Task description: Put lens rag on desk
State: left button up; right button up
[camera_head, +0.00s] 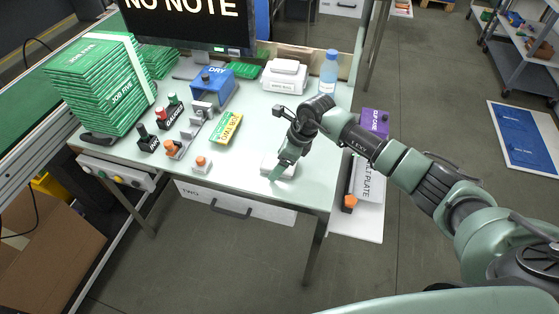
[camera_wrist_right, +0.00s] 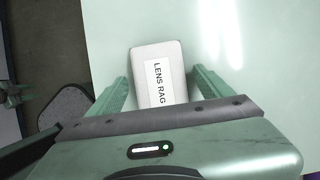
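The lens rag (camera_wrist_right: 158,75) is a white block-like packet with a "LENS RAG" label in the right wrist view. In the head view, the lens rag (camera_head: 287,172) shows at the front right of the desk (camera_head: 240,168), partly hidden by my gripper. It appears to rest on the desk top. My right gripper (camera_wrist_right: 160,78) has its green fingers on either side of the rag, with a gap visible at the right finger. It points down at the desk in the head view (camera_head: 277,172). My left gripper does not show in the head view.
A yellow-green box (camera_head: 227,128), an orange-topped button (camera_head: 201,164), a white box (camera_head: 284,76) and a blue bottle (camera_head: 328,72) stand on the desk. Green stacked packs (camera_head: 100,85) fill its left side. A side shelf (camera_head: 357,218) adjoins the right edge. The front middle is clear.

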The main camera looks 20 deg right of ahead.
jog(key=shift+r, duration=0.2)
jog(key=shift+d+r, duration=0.15)
jog(key=shift+r, duration=0.05)
jog(key=b+v, duration=0.2)
jog(key=v, duration=0.9)
jog(key=shift+s+r+b, duration=0.2)
jog(key=shift+b, duration=0.2)
